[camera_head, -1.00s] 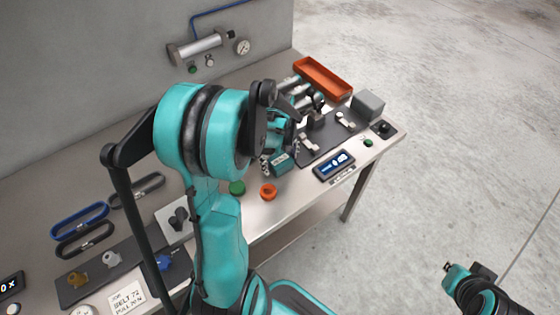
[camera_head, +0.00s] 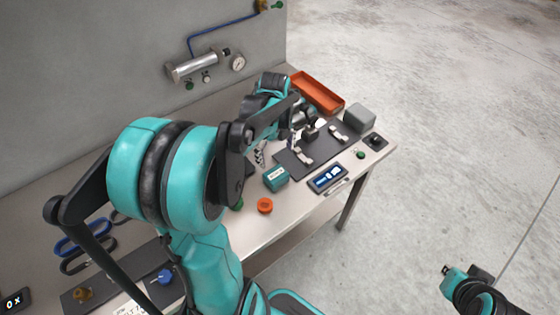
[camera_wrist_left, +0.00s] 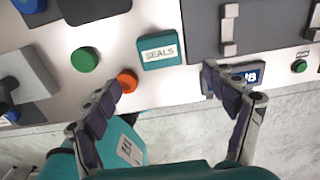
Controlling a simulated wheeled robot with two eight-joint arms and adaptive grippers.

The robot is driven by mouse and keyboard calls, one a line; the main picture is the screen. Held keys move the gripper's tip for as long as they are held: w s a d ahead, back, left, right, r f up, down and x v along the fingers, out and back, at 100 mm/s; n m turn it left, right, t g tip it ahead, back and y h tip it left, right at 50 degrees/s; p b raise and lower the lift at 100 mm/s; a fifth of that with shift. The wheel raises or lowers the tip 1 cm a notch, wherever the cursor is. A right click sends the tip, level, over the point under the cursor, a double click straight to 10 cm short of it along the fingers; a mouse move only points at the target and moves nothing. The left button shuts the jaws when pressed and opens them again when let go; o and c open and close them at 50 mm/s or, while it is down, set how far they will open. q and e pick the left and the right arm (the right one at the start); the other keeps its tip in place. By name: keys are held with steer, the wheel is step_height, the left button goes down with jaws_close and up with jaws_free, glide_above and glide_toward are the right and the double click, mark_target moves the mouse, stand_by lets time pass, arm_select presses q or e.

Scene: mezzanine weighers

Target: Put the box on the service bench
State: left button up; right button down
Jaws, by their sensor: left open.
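A small teal box (camera_head: 276,179) with a white label sits on the service bench (camera_head: 296,207). In the left wrist view the box (camera_wrist_left: 160,51) reads "SEALS" and lies flat on the light bench top. My left gripper (camera_head: 277,149) is open and empty, just behind the box in the head view. In the wrist view its spread fingers (camera_wrist_left: 161,82) are apart from the box, which shows beyond and between the tips. My right gripper (camera_head: 448,271) hangs over the floor at the lower right, away from the bench. Its jaws are too small to read.

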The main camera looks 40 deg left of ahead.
arm_select(q)
steer(key=s+d+r+n+t, duration=0.2)
steer(key=s+d+n+t, duration=0.1)
steer(key=d+n, duration=0.5)
steer(key=s+d+r+n+t, duration=0.3)
steer(key=d+n, duration=0.6)
steer(key=n, duration=0.4)
steer(key=shift+s+d+r+t, duration=0.15)
steer(key=shift+s+r+t, duration=0.05)
steer(key=shift+s+t, duration=0.5)
